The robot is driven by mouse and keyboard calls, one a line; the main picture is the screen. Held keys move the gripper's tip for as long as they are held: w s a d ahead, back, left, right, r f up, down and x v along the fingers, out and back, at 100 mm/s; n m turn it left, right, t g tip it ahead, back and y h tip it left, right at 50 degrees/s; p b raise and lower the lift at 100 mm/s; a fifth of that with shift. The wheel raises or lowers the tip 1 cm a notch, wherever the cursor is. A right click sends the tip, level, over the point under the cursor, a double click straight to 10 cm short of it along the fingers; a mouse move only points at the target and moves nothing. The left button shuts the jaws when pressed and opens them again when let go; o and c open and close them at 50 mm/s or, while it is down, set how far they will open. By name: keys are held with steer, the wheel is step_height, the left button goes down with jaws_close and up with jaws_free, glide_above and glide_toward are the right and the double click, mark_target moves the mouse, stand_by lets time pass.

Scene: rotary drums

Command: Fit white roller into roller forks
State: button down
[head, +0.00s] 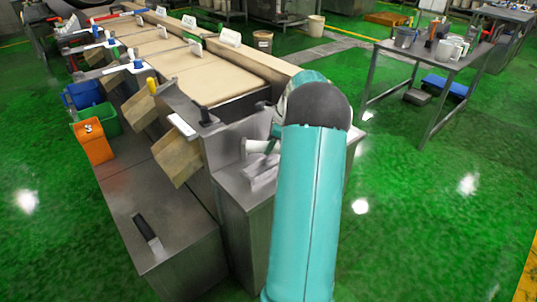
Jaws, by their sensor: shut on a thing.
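The white roller (257,146) shows as a short pale cylinder just left of my arm, over the steel end housing of the near machine. My gripper (273,146) is mostly hidden behind my teal arm; only a small part shows, shut at the roller's right end. A grey metal bracket (262,174) sits on the housing top below the roller. It may be part of the roller forks, but my arm covers much of this area. I cannot tell whether roller and bracket touch.
Beige conveyor belts (215,83) run away behind the housing. A wooden block (178,163), an orange box (94,143) and a black-handled scraper (148,232) are on the left. A steel table (445,62) with containers stands at the right. Green floor between is clear.

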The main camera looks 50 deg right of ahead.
steer(key=shift+s+f, duration=0.1)
steer(key=shift+f, duration=1.8)
steer(key=shift+f, duration=0.1)
steer(key=c, duration=1)
jaws_free()
steer(key=shift+f, duration=0.1)
steer(key=shift+o, duration=0.2)
steer(key=v, duration=1.2)
